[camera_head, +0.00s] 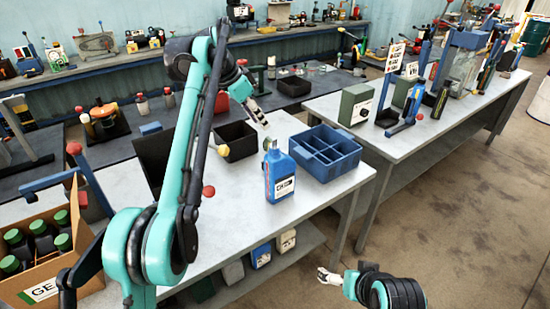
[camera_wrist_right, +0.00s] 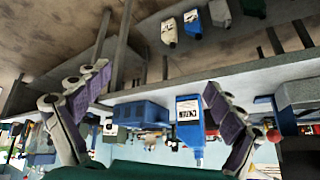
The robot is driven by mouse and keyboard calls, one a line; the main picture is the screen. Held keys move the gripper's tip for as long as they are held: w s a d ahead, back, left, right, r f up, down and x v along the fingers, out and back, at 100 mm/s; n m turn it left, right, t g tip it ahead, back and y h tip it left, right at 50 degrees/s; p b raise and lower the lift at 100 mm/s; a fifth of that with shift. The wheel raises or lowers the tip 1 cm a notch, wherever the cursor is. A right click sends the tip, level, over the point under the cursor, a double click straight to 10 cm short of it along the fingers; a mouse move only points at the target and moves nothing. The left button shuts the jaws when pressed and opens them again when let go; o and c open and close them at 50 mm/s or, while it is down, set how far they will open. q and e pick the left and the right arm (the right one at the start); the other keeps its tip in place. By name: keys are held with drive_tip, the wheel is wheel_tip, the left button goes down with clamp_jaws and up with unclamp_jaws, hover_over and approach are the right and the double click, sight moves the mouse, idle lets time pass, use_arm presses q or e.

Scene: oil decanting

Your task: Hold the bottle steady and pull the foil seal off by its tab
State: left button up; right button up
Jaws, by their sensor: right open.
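A blue bottle (camera_head: 280,181) with a white label stands upright on the grey workbench (camera_head: 232,208). A silvery piece (camera_head: 267,143) shows at its top; I cannot make out a tab. My left gripper (camera_head: 262,121) hangs above and behind the bottle, apart from it; its finger opening is too small to judge. My right gripper (camera_head: 328,276) is low, in front of the bench edge, away from the bottle. In the right wrist view, which looks upside down, its fingers are spread wide and empty, with the bottle (camera_wrist_right: 188,111) beyond them.
A blue divided crate (camera_head: 327,152) stands just right of the bottle. A black bin (camera_head: 237,141) is behind it to the left. A carton of green-capped bottles (camera_head: 42,262) is at lower left. Containers (camera_head: 261,255) sit on the shelf below. Bench surface in front of the bottle is clear.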

drive_tip(key=w+a+r+m+t+y, duration=0.1)
drive_tip(key=w+a+r+m+y, duration=0.25)
drive_tip(key=w+a+m, duration=0.5)
drive_tip(key=m+t+y, duration=0.6)
drive_tip(key=m, duration=1.3)
approach(285, 175)
drive_tip(key=x, duration=0.4)
drive_tip(key=shift+x, duration=3.85)
